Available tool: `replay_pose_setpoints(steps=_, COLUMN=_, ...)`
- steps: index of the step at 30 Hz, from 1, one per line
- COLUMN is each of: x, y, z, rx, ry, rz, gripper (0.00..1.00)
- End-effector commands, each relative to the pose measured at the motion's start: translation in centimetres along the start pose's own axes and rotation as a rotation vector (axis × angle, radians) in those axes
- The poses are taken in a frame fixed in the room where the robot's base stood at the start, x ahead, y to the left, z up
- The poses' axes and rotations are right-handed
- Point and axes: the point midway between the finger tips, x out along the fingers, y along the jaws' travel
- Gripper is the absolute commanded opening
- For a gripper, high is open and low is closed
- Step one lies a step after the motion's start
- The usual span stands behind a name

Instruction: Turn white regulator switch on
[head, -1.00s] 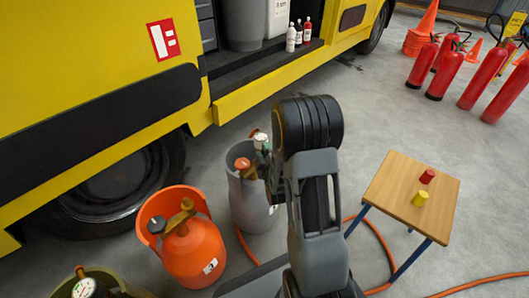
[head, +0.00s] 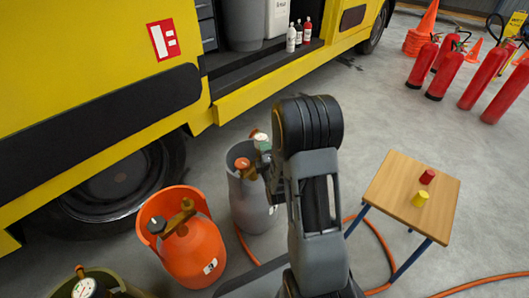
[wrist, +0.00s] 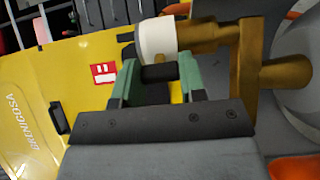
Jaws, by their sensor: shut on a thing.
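The white regulator (wrist: 158,38) sits on a brass fitting (wrist: 215,36) near the top of the wrist view. A small dark switch handle (wrist: 158,72) sticks out from the regulator toward me. My gripper (wrist: 158,84) has its green fingers on either side of this handle and is shut on it. In the head view, the regulator (head: 261,141) shows at the top of the grey gas cylinder (head: 252,205). My arm hides most of my gripper there, and the switch's exact angle is hard to tell.
An orange gas cylinder (head: 193,250) stands left of the grey one, with a green cylinder (head: 105,277) at the bottom left. A yellow truck (head: 90,60) is behind. A small wooden table (head: 395,195) and an orange hose (head: 378,250) are to the right.

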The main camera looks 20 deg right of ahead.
Motion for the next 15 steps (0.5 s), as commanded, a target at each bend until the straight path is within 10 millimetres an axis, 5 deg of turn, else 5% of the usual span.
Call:
replay_pose_setpoints(steps=10, x=0.02, y=0.01, z=0.01, rx=-0.003, ry=0.0, rz=0.001, gripper=0.14)
replay_pose_setpoints(steps=11, x=0.02, y=0.01, z=0.01, rx=-0.003, ry=0.0, rz=0.0, gripper=0.39)
replay_pose_setpoints(steps=15, x=0.01, y=0.01, z=0.03, rx=-0.002, ry=0.0, rz=0.0, gripper=0.52)
